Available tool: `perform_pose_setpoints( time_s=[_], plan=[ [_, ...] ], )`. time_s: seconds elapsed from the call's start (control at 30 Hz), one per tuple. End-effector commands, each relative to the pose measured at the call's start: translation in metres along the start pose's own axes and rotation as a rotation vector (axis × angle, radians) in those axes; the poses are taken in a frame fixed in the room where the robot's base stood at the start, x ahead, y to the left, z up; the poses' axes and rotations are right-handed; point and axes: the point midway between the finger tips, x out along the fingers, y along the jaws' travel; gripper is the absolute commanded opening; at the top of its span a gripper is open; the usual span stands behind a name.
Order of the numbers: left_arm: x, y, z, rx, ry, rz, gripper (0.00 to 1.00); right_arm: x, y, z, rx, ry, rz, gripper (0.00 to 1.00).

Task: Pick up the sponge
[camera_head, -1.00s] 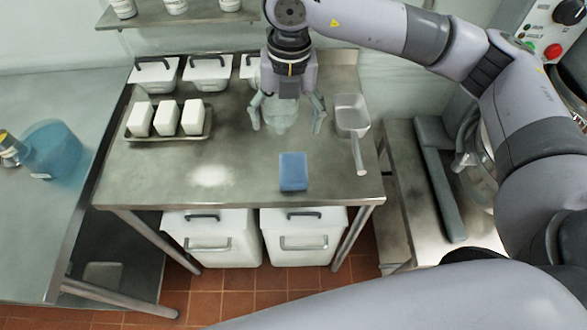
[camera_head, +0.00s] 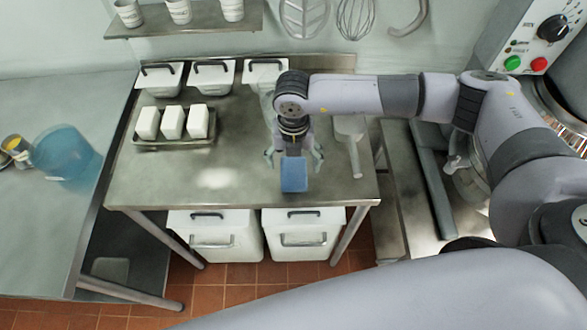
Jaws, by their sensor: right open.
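The blue sponge (camera_head: 294,176) lies flat on the steel table (camera_head: 240,185) near its front edge, right of centre. My right gripper (camera_head: 294,158) is open just behind and above the sponge, pointing down, with one finger on each side. Its body partly covers the sponge's far end. I cannot tell how high the fingertips are above the table. My left gripper does not show.
A tray (camera_head: 172,142) with several white blocks stands at the left of the table. Lidded containers (camera_head: 212,77) line the back. A scoop (camera_head: 355,160) lies right of my gripper. The table left of the sponge is clear.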

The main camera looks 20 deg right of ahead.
Motion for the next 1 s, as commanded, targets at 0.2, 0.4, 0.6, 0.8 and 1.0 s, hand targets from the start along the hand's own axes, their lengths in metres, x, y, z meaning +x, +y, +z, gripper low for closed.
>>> perform_pose_setpoints(
  time_s=[0.2,0.4,0.6,0.8,1.0],
  plan=[
    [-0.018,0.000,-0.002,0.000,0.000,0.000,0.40,0.027,0.000,-0.001,0.000,0.003,-0.001,0.80],
    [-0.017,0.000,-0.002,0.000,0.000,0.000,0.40,0.034,0.000,-0.001,-0.001,0.000,0.001,0.80],
    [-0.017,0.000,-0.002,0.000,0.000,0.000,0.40,0.033,0.000,-0.001,-0.001,0.000,0.001,0.73],
    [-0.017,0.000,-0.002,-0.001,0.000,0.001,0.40,0.033,0.000,-0.001,0.000,0.000,0.001,0.59],
    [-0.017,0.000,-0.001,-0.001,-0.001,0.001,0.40,0.033,0.000,-0.001,0.000,0.000,0.001,0.46]
  ],
)
